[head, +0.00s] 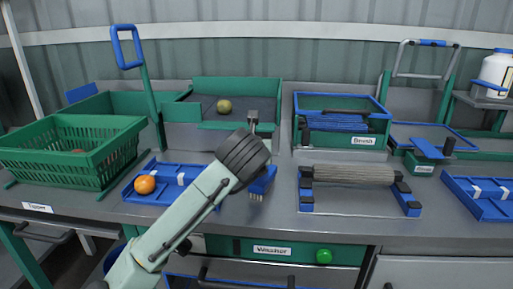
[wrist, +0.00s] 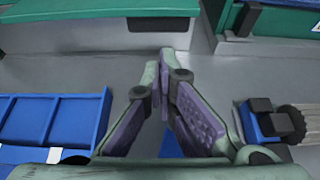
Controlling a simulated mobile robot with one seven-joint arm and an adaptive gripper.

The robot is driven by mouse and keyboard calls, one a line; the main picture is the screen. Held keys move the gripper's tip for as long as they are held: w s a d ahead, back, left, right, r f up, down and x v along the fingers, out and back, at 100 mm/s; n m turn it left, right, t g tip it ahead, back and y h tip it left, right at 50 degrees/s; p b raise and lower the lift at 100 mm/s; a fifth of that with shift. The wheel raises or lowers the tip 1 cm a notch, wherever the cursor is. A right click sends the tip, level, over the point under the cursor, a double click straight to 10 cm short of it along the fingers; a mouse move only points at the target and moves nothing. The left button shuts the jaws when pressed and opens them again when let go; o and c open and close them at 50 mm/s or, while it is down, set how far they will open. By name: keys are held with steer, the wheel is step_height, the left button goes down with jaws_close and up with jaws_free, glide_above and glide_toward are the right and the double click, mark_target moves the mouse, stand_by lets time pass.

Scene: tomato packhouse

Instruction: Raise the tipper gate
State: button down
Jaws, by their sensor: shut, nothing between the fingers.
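A "Tipper" label (head: 37,208) is on the bench front at the left, below a slatted green crate (head: 75,150). A blue loop handle (head: 127,47) stands on a green post behind the crate's right end. Right of it is a green-walled bay (head: 235,85) with a dark bed and a greenish tomato (head: 224,106). I cannot tell which part is the tipper gate. My gripper (wrist: 165,65) is shut and empty above the grey bench in the wrist view, short of a green wall with a dark bar (wrist: 157,24). My wrist mostly hides it in the head view.
A blue divided tray (head: 165,180) holds an orange tomato (head: 145,184). A small blue brush (head: 262,182) lies by my wrist. A roller (head: 353,174) and a blue-rimmed "Brush" bin (head: 342,97) are to the right. A "Washer" panel (head: 272,250) has a green button (head: 323,256).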

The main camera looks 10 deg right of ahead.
steer(key=p+x, duration=0.1)
steer(key=x, duration=0.5)
steer(key=shift+w+f, duration=0.1)
steer(key=shift+w, duration=0.05)
